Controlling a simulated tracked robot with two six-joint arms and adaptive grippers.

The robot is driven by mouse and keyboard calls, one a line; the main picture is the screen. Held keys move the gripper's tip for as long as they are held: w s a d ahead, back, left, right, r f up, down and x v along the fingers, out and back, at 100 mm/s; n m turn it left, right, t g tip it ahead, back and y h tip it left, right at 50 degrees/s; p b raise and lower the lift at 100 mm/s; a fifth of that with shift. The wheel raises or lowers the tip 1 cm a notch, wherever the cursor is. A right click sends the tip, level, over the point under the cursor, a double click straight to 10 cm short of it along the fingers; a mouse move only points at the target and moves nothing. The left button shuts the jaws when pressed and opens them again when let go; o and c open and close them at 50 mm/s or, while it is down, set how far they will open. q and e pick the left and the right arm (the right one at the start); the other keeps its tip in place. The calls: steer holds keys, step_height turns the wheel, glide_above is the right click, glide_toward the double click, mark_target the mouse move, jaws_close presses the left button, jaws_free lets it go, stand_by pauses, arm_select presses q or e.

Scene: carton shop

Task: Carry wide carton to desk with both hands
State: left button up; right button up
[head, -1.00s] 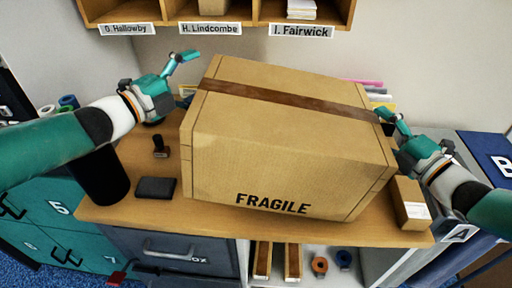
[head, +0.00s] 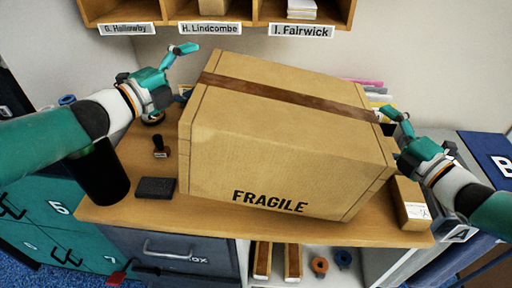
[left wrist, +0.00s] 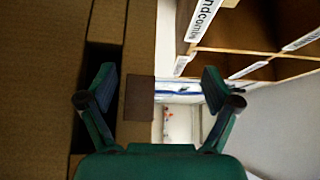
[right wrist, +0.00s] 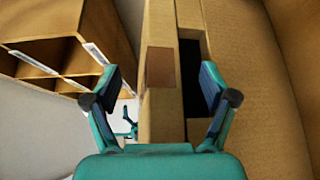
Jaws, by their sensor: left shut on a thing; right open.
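The wide brown carton (head: 285,145), with a dark tape strip and FRAGILE on its front, is over the wooden desk top (head: 125,208), turned slightly. I cannot tell whether its whole base touches the desk. My left gripper (head: 185,72) is at the carton's left side, shut on its wall; in the left wrist view the carton wall (left wrist: 137,60) lies between the fingers, beside a dark slot. My right gripper (head: 390,128) is open at the right side; in the right wrist view its fingers straddle the carton wall (right wrist: 160,110), one by the dark slot.
A black cylinder (head: 98,175), a stamp (head: 159,147) and a dark pad (head: 156,187) stand left of the carton. A small box (head: 410,205) is at the right. Labelled shelves (head: 235,12) hang behind. Little desk is free.

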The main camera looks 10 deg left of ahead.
arm_select(q)
steer(key=shift+r, duration=0.15)
arm_select(e)
steer(key=v, duration=1.1)
steer(key=shift+s+d, duration=0.2)
arm_select(q)
steer(key=shift+a, duration=0.1)
steer(key=a+p, duration=0.2)
steer(key=a, duration=0.4)
steer(key=shift+a, duration=0.4)
arm_select(e)
step_height(320, 180, up, 2)
steer(key=shift+r, duration=0.1)
arm_select(q)
steer(key=shift+s, duration=0.15)
arm_select(e)
steer(key=shift+s, duration=0.1)
